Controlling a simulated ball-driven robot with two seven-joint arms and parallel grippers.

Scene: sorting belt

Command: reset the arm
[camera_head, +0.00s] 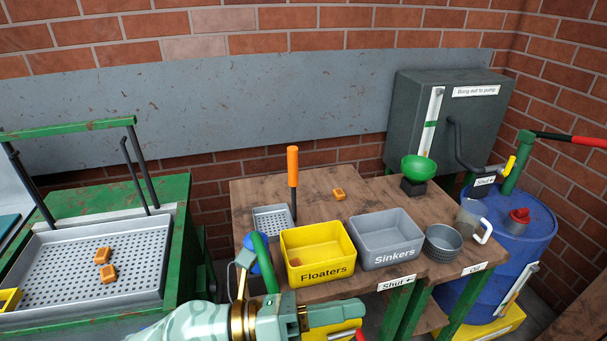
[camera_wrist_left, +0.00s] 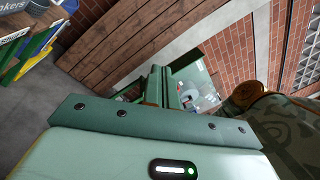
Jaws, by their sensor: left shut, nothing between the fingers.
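My left arm comes in at the bottom middle of the head view. Its green left gripper (camera_head: 350,312) points to the right, in front of the bench and below the yellow bin. It is shut with nothing held. In the left wrist view the fingers (camera_wrist_left: 165,88) show together above the green palm plate, with floor and wooden boards behind them. My right gripper is not in view.
A yellow Floaters bin (camera_head: 345,268) and a grey Sinkers bin (camera_head: 408,252) stand on the wooden bench (camera_head: 245,190). An orange-handled tool (camera_head: 293,168) stands behind. A perforated tray (camera_head: 50,285) with orange pieces is left. A blue drum (camera_head: 530,250) is right.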

